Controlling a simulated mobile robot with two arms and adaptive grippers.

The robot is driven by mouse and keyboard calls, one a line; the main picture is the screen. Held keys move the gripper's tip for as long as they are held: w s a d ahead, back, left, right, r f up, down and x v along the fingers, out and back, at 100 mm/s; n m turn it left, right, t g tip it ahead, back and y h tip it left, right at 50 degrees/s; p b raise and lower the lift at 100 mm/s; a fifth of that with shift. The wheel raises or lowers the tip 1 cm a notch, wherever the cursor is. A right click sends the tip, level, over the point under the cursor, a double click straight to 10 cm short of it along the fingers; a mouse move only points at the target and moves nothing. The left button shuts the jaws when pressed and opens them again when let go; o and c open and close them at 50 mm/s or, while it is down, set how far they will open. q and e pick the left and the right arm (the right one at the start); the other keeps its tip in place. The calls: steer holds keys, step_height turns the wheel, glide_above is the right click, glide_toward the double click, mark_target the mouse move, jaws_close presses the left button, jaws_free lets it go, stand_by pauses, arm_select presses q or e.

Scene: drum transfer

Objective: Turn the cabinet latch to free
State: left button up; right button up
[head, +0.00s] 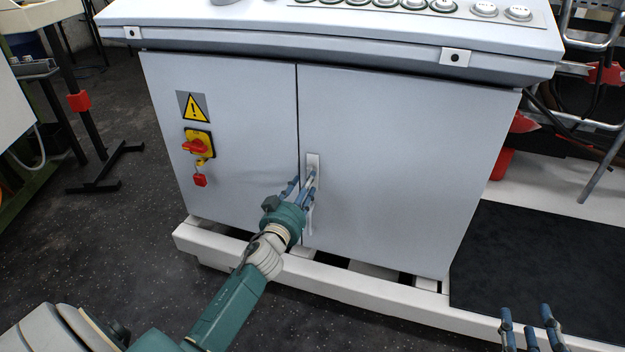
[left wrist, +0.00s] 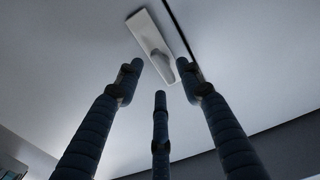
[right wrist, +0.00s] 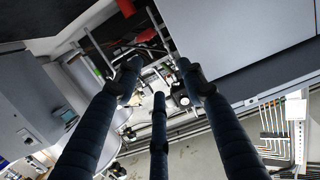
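The grey cabinet (head: 400,150) has two doors, with the latch (head: 313,160) on a pale upright plate beside the door seam. In the left wrist view the latch plate (left wrist: 143,28) appears tilted, with a small raised handle (left wrist: 158,60) on it. My left gripper (head: 303,185) is at the latch in front of the doors. Its three fingers (left wrist: 160,78) are spread, with the handle showing between and beyond the tips; I cannot tell if they touch it. My right gripper (head: 530,318) is at the bottom right, away from the cabinet, fingers spread and empty (right wrist: 160,78).
A red and yellow rotary switch (head: 197,146) with a red padlock is on the left door, below a warning sign (head: 193,106). A row of buttons (head: 413,4) lines the top. A white base frame (head: 330,284) runs below. A black mat (head: 540,260) lies at right.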

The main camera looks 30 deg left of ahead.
arm_select(q)
steer(key=x, duration=0.4)
steer(key=shift+w+f+b, duration=0.1)
steer(key=shift+w+b, duration=0.1)
steer(key=shift+b, duration=0.2)
steer(key=shift+w+a, duration=0.1)
steer(key=shift+w, duration=0.2)
arm_select(e)
step_height(320, 180, up, 7)
steer(key=t+y, duration=0.1)
steer(key=t, duration=0.2)
steer(key=shift+a, duration=0.45)
steer(key=shift+w+f, duration=0.1)
arm_select(q)
jaws_close()
